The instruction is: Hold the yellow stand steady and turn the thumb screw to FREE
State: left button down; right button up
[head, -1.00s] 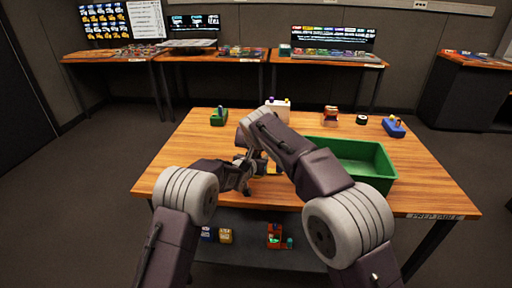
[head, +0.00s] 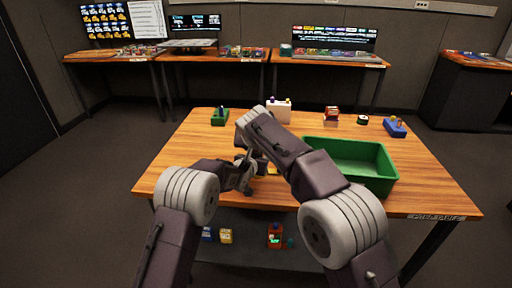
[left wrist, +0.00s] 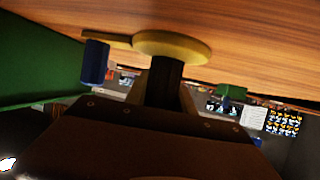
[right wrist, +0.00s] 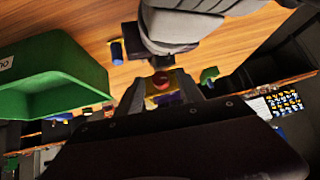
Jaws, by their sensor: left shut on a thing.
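The yellow stand shows in the left wrist view as a round yellow disc (left wrist: 175,46) with a dark post, and a yellow bar with a blue end (left wrist: 95,62) beside it. My left gripper (left wrist: 164,88) is shut on the dark post. In the head view the left gripper (head: 247,180) is low over the table, and only a bit of yellow (head: 271,168) shows past the arms. In the right wrist view a red round knob (right wrist: 161,81) on a yellow part lies between the spread fingers of my right gripper (right wrist: 162,92). Contact and the FREE mark cannot be made out.
A green bin (head: 350,160) stands on the wooden table (head: 430,190), right of my arms. A green item (head: 219,117), a white box (head: 280,110), a red-brown item (head: 331,115) and a blue item (head: 395,127) stand along the back. The table's left side is clear.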

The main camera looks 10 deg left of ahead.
jog(key=a+v, duration=0.1)
jog(key=v, duration=1.1)
jog(key=shift+d, duration=0.45)
